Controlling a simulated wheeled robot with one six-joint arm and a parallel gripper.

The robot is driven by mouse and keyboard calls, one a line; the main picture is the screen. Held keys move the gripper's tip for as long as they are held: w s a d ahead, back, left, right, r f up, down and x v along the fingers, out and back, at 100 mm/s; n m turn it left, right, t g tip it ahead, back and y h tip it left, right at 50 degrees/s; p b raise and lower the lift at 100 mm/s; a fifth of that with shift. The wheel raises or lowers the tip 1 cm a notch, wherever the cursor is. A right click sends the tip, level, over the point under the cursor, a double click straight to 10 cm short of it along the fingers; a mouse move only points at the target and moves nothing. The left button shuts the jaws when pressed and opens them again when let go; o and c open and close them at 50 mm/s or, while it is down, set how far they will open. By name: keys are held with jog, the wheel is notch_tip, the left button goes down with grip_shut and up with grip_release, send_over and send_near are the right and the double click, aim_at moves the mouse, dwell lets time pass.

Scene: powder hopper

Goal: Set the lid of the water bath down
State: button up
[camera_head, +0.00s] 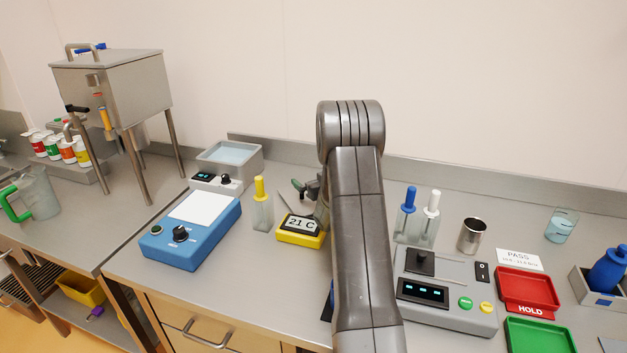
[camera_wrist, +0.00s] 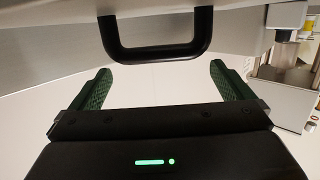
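The water bath (camera_head: 247,163) stands at the back of the bench, uncovered, with pale blue water showing in its basin. In the wrist view, a black U-shaped handle (camera_wrist: 155,52) on a grey surface (camera_wrist: 65,35) lies just beyond my fingertips. It looks like the lid's handle, but most of the lid is out of view. My gripper (camera_wrist: 161,72) has its green fingers spread wide, with nothing visible clasped between them. In the head view, my arm hides most of the gripper, and no lid can be made out there.
A blue hotplate (camera_head: 190,228), a yellow-tipped bottle (camera_head: 262,212) and a yellow 21 C display (camera_head: 300,231) stand close left of my arm. A grey instrument (camera_head: 447,298) and a metal cup (camera_head: 472,236) are to its right. A steel hopper (camera_head: 125,85) stands far left.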

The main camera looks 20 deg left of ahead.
jog(key=shift+s+d+f, duration=0.15)
jog(key=shift+s+f, duration=0.05)
jog(key=shift+f, duration=0.55)
jog(key=shift+w+r+p, duration=0.1)
jog(key=shift+r+p, duration=0.4)
jog(key=shift+p, duration=0.5)
jog(key=b+v, duration=0.2)
jog(key=v, duration=0.4)
jog(key=shift+d+r, duration=0.1)
jog(key=shift+r, duration=0.05)
jog(key=shift+s+d+r, duration=0.25)
jog(key=shift+s+d, duration=0.05)
jog(key=shift+s, duration=0.05)
jog(key=shift+r, duration=0.1)
